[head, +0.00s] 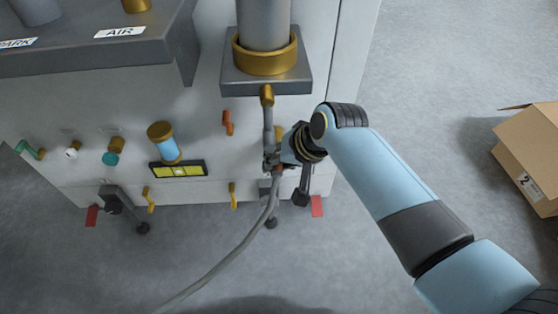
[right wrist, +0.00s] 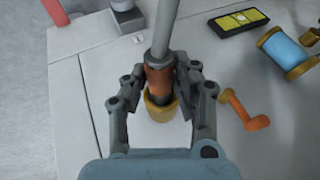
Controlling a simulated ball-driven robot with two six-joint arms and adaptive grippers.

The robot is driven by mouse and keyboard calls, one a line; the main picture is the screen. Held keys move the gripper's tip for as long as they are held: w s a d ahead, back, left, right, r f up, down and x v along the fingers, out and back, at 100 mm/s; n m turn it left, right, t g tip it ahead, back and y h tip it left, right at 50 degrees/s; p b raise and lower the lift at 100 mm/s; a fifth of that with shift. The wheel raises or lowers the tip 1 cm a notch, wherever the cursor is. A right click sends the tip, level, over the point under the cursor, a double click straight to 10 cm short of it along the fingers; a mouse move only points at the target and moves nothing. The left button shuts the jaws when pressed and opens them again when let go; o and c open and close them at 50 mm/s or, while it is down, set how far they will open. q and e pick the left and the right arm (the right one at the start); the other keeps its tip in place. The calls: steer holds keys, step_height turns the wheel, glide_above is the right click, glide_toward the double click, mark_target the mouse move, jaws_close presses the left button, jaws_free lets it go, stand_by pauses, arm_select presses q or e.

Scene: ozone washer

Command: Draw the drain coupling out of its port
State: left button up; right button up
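The drain coupling (right wrist: 158,76) has a copper-orange collar with a dark ring at its hose end. A grey hose (head: 245,243) runs from it, down and left in the head view. My right gripper (right wrist: 161,80) has its fingers on both sides of the collar and appears shut on it. The brass port (right wrist: 158,109) lies in line with the coupling; it also shows below the tall cylinder in the head view (head: 267,95). A dark nose shows between collar and port; I cannot tell how deep it sits. My left gripper is not in view.
An orange lever (head: 228,124) is close beside the port. A blue sight glass (head: 164,143) and a yellow panel (head: 179,169) sit on the washer's front. A cardboard box (head: 530,155) stands at the right. The floor between is clear.

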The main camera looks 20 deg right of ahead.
jaws_close()
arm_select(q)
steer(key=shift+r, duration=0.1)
arm_select(e)
steer(key=shift+s, duration=0.1)
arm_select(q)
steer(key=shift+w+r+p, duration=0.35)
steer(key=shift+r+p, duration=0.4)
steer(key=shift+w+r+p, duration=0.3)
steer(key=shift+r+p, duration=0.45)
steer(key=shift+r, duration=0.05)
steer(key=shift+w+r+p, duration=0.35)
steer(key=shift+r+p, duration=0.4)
arm_select(e)
steer(key=s+a, duration=0.2)
steer(key=s, duration=0.6)
steer(key=shift+s+a+f, duration=0.15)
steer(key=shift+a+f, duration=0.15)
steer(key=shift+f, duration=0.1)
